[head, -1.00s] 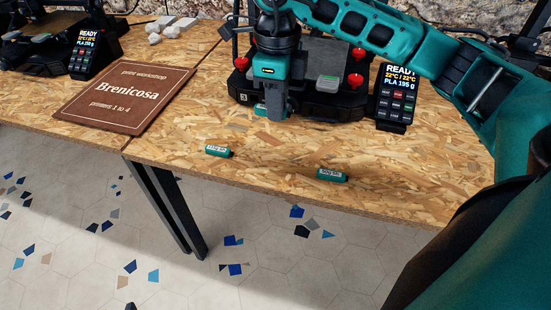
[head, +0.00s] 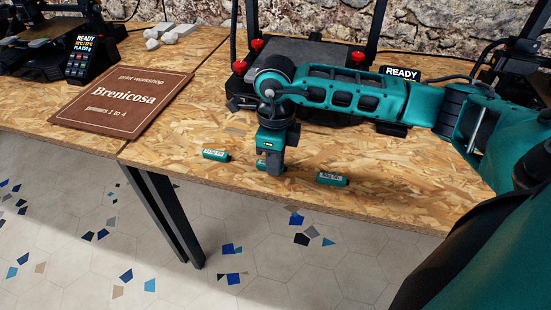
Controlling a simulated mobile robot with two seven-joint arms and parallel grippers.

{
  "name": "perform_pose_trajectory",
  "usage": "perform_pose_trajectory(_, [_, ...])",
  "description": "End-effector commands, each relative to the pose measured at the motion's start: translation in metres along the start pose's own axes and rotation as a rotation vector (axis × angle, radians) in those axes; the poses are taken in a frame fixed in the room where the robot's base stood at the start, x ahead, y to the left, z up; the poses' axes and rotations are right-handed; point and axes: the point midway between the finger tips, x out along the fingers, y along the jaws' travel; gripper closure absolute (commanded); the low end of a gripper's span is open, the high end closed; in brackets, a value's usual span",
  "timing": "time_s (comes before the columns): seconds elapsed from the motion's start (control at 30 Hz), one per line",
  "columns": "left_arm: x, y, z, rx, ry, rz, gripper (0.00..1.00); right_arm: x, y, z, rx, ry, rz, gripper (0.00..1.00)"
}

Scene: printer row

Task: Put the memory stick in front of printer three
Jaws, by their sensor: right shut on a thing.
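My right gripper (head: 270,165) points down low over the front part of the table, shut on a small teal piece that shows at its tip; its label cannot be read. Two small teal sticks with pale labels lie on the table: one (head: 215,155) left of the gripper, the other (head: 332,179) right of it. I cannot read their labels clearly. The printer behind (head: 320,52), with red knobs, is partly hidden by my right arm, and its number plate is covered. My left gripper is not in view.
A brown sign (head: 122,104) lies on the table at left. Another printer's control panel (head: 86,60) stands behind it, with pale blocks (head: 170,32) nearby. A display (head: 401,74) shows READY above my arm. The chipboard table's front edge is close to the gripper.

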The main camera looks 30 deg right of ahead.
Motion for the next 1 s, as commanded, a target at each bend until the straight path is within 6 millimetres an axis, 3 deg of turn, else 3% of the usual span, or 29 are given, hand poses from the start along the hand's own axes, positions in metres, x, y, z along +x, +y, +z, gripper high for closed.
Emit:
perform_pose_trajectory(0.23, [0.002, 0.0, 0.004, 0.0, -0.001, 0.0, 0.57, 0.004, 0.0, 0.0, 0.0, 0.0, 0.0, 1.0])
perform_pose_trajectory(0.27, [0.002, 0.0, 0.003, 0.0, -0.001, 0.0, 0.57, 0.003, 0.0, 0.0, 0.0, 0.0, 0.0, 0.78])
perform_pose_trajectory(0.5, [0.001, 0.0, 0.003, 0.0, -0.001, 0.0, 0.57, 0.002, 0.0, 0.0, 0.0, 0.0, 0.0, 0.55])
perform_pose_trajectory(0.8, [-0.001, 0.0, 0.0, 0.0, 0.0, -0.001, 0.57, -0.001, 0.0, 0.0, 0.0, 0.0, 0.0, 0.55])
perform_pose_trajectory(1.0, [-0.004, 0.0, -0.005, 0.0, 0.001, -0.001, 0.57, -0.03, -0.001, 0.001, -0.001, -0.005, -0.003, 0.55])
